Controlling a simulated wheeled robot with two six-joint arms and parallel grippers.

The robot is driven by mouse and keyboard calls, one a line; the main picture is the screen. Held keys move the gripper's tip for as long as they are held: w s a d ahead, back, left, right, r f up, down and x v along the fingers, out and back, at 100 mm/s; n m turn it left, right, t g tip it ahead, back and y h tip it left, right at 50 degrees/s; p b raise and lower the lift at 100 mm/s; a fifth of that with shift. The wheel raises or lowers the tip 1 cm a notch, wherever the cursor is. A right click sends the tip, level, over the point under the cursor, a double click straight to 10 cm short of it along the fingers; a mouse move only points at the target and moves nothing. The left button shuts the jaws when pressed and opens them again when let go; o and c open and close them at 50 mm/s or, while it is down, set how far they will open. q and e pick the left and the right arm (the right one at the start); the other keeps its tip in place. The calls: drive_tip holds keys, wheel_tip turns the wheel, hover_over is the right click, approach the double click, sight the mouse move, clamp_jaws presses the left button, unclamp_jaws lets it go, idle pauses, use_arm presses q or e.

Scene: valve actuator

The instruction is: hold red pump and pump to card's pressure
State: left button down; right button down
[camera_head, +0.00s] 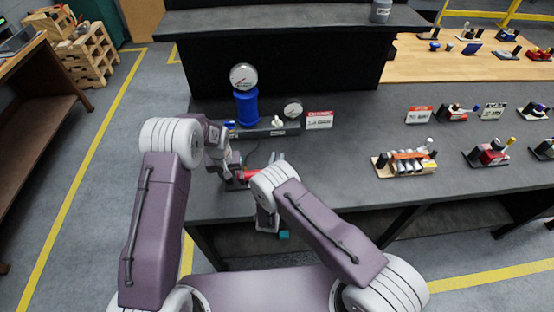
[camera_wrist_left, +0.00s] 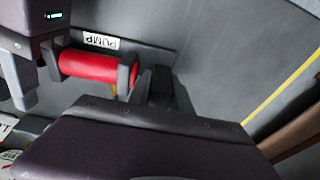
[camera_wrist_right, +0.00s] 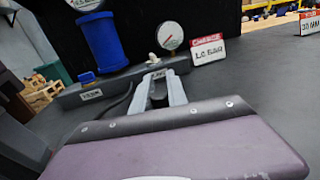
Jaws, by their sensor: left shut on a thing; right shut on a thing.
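The red pump (camera_head: 245,175) lies near the front edge of the dark bench. Its red barrel (camera_wrist_left: 95,68) shows in the left wrist view beside a PUMP label. My left gripper (camera_wrist_left: 158,88) is shut at the dark end of the pump. The card (camera_head: 319,120) reads CHARGE 1.0 BAR in the right wrist view (camera_wrist_right: 208,49). A small round gauge (camera_wrist_right: 170,35) stands left of the card; its reading is too small to tell.
A blue cylinder (camera_head: 246,107) with a larger gauge (camera_head: 243,77) stands behind the pump. A dark manifold bar (camera_head: 265,131) carries a pale valve knob (camera_head: 277,121). A dark hose (camera_wrist_right: 118,104) runs near my right gripper. Other valve parts (camera_head: 405,162) and cards stand to the right.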

idle(0.4)
drive_tip(key=shift+w+d, duration=0.1)
drive_tip(key=shift+d, duration=2.7)
drive_tip(key=c, duration=1.3)
unclamp_jaws()
drive_tip(key=shift+a, duration=0.1)
drive_tip(key=v, duration=1.2)
